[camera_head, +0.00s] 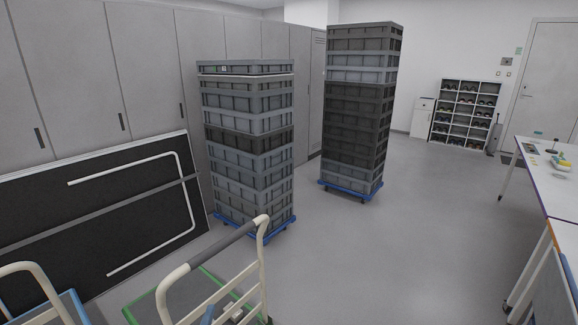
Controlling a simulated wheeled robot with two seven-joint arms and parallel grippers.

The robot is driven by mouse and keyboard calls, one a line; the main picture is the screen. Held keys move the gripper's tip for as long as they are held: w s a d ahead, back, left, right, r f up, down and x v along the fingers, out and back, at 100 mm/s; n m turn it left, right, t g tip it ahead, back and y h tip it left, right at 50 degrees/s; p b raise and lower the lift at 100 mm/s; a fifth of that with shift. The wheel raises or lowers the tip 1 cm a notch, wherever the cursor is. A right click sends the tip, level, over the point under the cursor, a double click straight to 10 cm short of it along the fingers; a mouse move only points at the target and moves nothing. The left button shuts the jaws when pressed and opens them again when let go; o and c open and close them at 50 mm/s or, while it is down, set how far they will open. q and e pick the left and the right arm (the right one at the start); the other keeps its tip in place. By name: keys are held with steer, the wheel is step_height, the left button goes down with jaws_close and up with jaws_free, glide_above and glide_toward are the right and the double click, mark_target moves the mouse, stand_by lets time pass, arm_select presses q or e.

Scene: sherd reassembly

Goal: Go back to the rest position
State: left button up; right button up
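Neither of my grippers shows in the head view, and no part of my arms is clearly visible. No sherds can be made out. A white table (556,193) stands at the right edge with a few small items on it, among them a yellow and white one (562,164) too small to identify.
Two tall stacks of grey crates, a nearer one (248,150) and a farther one (357,110), stand on blue dollies. A cart with a cream handle frame (262,262) is close in front. A black panel (100,215) leans on grey lockers (145,75). The middle-right floor (410,240) is clear.

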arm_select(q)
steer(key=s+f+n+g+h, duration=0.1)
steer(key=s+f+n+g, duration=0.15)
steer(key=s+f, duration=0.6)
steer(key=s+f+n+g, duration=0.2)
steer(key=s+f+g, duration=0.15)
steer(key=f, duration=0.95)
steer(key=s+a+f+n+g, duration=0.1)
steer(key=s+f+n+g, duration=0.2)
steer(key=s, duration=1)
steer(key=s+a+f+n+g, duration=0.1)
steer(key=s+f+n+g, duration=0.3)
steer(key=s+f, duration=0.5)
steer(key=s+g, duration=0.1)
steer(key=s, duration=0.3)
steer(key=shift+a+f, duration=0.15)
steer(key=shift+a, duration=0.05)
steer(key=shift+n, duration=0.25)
